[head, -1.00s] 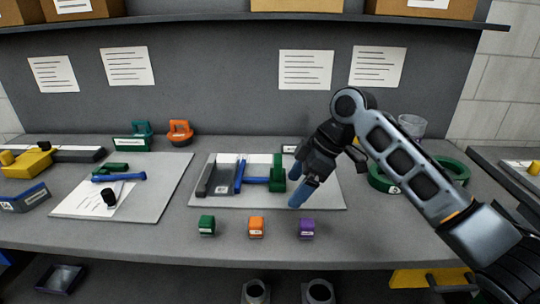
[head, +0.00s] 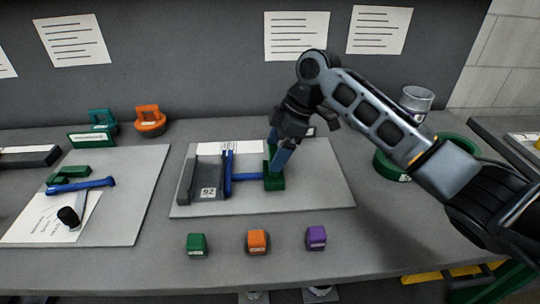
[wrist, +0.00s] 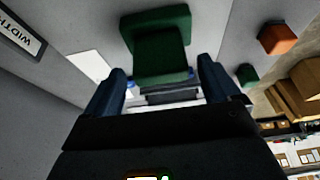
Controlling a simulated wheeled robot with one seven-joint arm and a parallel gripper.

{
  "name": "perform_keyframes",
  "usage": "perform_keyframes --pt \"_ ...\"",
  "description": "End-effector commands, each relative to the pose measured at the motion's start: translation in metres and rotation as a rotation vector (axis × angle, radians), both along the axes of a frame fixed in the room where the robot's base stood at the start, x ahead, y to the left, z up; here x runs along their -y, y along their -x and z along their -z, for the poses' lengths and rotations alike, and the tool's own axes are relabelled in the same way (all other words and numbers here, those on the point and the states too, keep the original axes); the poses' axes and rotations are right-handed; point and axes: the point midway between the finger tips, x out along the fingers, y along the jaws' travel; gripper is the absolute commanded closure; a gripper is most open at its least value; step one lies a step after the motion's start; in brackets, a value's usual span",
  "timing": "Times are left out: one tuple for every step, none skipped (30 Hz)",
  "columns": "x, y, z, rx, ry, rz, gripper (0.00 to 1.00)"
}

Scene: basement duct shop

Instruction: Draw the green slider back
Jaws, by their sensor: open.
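The green slider (head: 274,181) stands at the right end of a blue bar (head: 246,177) on a grey board (head: 320,186). The bar runs left to a blue crosspiece beside a grey channel (head: 206,182) with a number label. My gripper (head: 277,151) is open at the slider, with its blue fingers pointing down and partly hiding its top. In the wrist view the green slider (wrist: 158,42) shows between and beyond the two fingers, with space beside each. I cannot tell whether either finger touches it.
Green (head: 197,244), orange (head: 257,241) and purple (head: 316,237) blocks stand on the bench in front of the board. A second board (head: 120,215) with a green and blue tool lies left.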

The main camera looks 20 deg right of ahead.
Motion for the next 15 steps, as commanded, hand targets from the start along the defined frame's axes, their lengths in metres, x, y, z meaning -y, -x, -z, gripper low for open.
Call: perform_keyframes --pt "-0.003 0.0 0.006 -0.003 0.0 -0.001 0.11" --pt "-0.005 -0.001 0.011 -0.002 0.0 -0.001 0.11" --pt "-0.007 -0.001 0.016 -0.003 0.0 -0.001 0.11" --pt "-0.008 -0.002 0.019 -0.003 0.0 -0.001 0.11" --pt "-0.009 -0.002 0.021 -0.001 0.0 -0.002 0.11" --pt "-0.011 -0.003 0.025 -0.001 -0.001 -0.002 0.11" --pt "-0.011 -0.003 0.027 -0.001 0.0 -0.002 0.11" --pt "-0.012 -0.003 0.029 -0.001 0.0 -0.002 0.11" --pt "-0.013 -0.003 0.031 -0.002 -0.001 -0.001 0.11" --pt "-0.013 -0.004 0.032 -0.001 0.0 -0.001 0.11" --pt "-0.013 -0.004 0.032 -0.001 0.0 -0.001 0.11" --pt "-0.013 -0.004 0.033 0.0 0.0 -0.001 0.11" --pt "-0.013 -0.004 0.033 0.0 0.0 -0.001 0.11" --pt "-0.013 -0.004 0.033 0.0 0.0 -0.001 0.11" --pt "-0.013 -0.004 0.033 0.0 0.0 -0.001 0.11"
